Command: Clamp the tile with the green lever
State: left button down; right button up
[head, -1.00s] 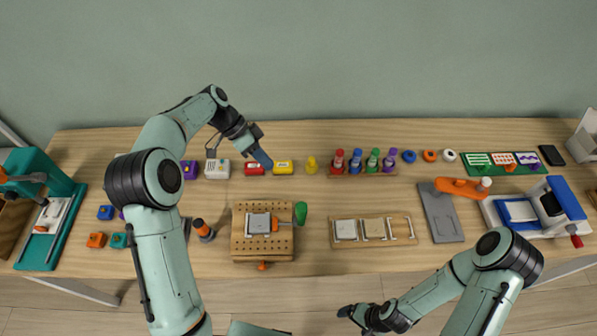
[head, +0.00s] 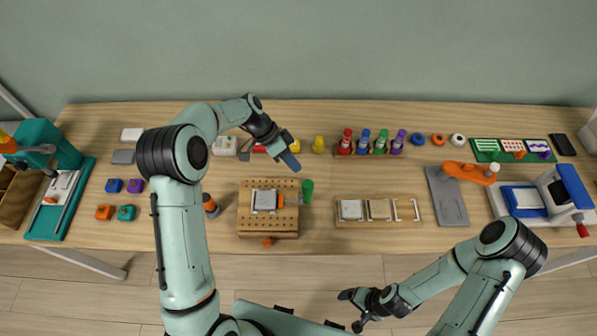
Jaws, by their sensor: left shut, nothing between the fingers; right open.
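The light grey tile (head: 264,201) lies on the wooden pegboard block (head: 250,227), left of centre on the table. The clamp's orange part (head: 280,200) is at the tile's right edge; whether it presses on the tile is too small to tell. The green lever (head: 307,190) stands at the block's right edge. My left gripper (head: 291,162) is shut and empty, behind the block and apart from the lever. My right gripper (head: 352,308) is open and empty, in front of the table's front edge.
A yellow pot (head: 319,145) and a rack of coloured bottles (head: 365,151) stand to the right of my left gripper. An orange-topped bottle (head: 210,205) stands left of the block. A wooden tray (head: 378,220) with pale tiles lies to its right.

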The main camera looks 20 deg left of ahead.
aim_at(307, 193)
pick_arm(q)
jog(key=shift+s+d+r, duration=0.1)
jog(key=shift+s+d, duration=1.2)
jog(key=shift+s, duration=0.05)
